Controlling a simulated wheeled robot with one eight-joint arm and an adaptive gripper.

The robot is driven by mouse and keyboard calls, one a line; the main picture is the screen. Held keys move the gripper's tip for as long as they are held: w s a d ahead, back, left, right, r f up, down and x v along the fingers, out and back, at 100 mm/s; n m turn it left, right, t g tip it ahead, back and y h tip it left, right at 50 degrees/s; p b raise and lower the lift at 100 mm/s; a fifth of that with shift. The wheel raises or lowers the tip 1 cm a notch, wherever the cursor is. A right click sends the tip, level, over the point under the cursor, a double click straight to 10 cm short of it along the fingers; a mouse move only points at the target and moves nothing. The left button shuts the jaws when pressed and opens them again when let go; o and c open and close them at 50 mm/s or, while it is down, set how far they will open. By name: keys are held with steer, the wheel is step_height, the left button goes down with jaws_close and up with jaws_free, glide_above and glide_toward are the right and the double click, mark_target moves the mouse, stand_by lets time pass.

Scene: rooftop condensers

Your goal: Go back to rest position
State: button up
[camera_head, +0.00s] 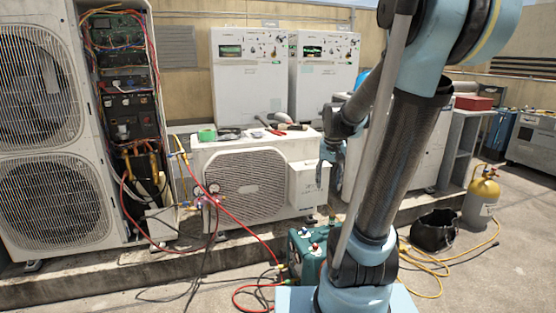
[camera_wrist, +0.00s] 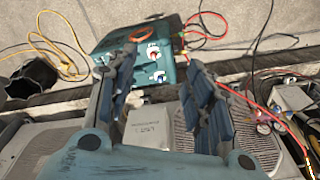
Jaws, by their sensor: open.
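My gripper (camera_head: 324,172) hangs in front of the right end of the small white condenser unit (camera_head: 245,187), partly hidden by my arm in the head view. In the wrist view my gripper (camera_wrist: 163,65) has its two blue-grey fingers wide apart with nothing held between them. Below the gap lie the condenser's pale casing (camera_wrist: 152,125) and, farther off, a teal machine (camera_wrist: 140,55). I cannot tell whether the fingers touch the casing.
Hand tools (camera_head: 272,128) and green tape (camera_head: 207,134) lie on the condenser. A tall open unit (camera_head: 45,130) with exposed wiring stands left. A red hose (camera_head: 245,225) crosses the front.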

steer(key=s+f+n, duration=0.1)
steer(key=s+f, duration=0.2)
steer(key=s, duration=0.6)
steer(key=s+f, duration=0.4)
steer(key=s, duration=0.6)
steer(key=shift+s+d+n+t, duration=0.2)
steer(key=shift+d+n+t, duration=0.15)
steer(key=shift+n+t, duration=0.05)
steer(key=shift+w+f, duration=0.2)
steer(key=shift+w, duration=0.2)
